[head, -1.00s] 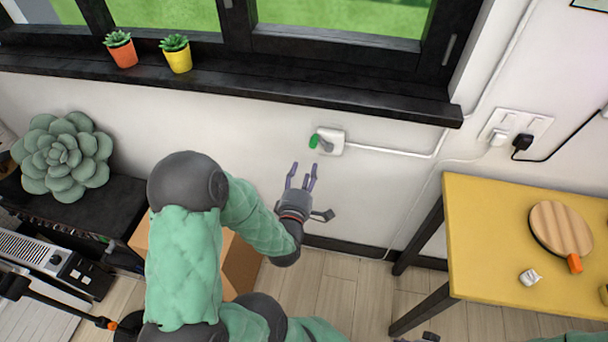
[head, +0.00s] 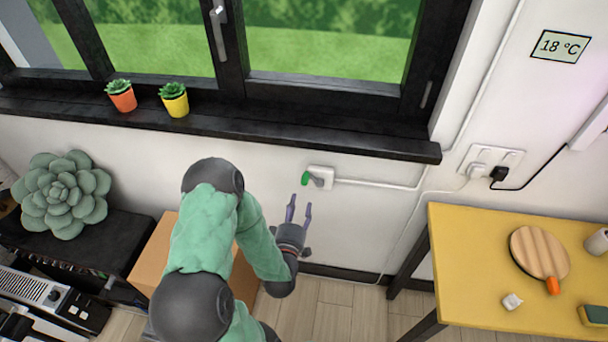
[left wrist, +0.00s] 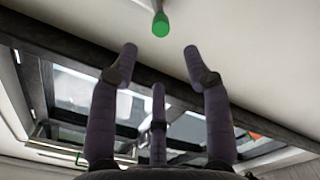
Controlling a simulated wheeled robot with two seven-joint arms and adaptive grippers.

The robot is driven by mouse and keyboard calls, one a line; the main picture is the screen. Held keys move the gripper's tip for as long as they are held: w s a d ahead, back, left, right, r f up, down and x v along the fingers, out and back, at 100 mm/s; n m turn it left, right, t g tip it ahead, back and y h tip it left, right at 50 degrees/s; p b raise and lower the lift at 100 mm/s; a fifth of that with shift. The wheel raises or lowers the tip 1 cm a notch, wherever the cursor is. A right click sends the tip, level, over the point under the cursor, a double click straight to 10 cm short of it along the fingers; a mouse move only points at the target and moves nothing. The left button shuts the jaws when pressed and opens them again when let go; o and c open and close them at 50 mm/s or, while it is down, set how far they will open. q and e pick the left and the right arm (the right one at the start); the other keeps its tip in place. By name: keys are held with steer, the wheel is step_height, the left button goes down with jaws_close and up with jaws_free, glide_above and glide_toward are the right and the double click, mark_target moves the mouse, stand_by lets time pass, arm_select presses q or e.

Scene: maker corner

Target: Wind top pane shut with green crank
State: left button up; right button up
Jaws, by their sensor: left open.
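The green crank (head: 306,178) sticks out from a white wall box (head: 321,178) below the window sill. Its green knob (left wrist: 160,24) also shows in the left wrist view, beyond the fingertips. My left gripper (head: 299,207) is open and empty, just below the crank and apart from it. In the left wrist view its fingers (left wrist: 158,65) point toward the knob. The window (head: 325,60) has a dark frame; its lower panes show, but its top part is out of the head view. My right gripper is not in view.
An orange pot (head: 122,97) and a yellow pot (head: 174,101) stand on the dark sill (head: 240,130). A yellow table (head: 470,265) with a round wooden board (head: 538,250) stands at right. A cardboard box (head: 163,250) is beside my left arm.

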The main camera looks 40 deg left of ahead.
mark_target(304, 184)
arm_select(q)
steer(key=w+a+m, duration=0.1)
steer(key=w, duration=0.2)
steer(key=w+a, duration=0.2)
steer(key=w, duration=0.1)
steer(key=w+a+m, duration=0.1)
steer(key=w+a, duration=0.1)
steer(key=w, duration=0.1)
steer(key=shift+w+a+f+m, duration=0.1)
steer(key=shift+a+f+m, duration=0.1)
steer(key=shift+a+m, duration=0.1)
jaws_close()
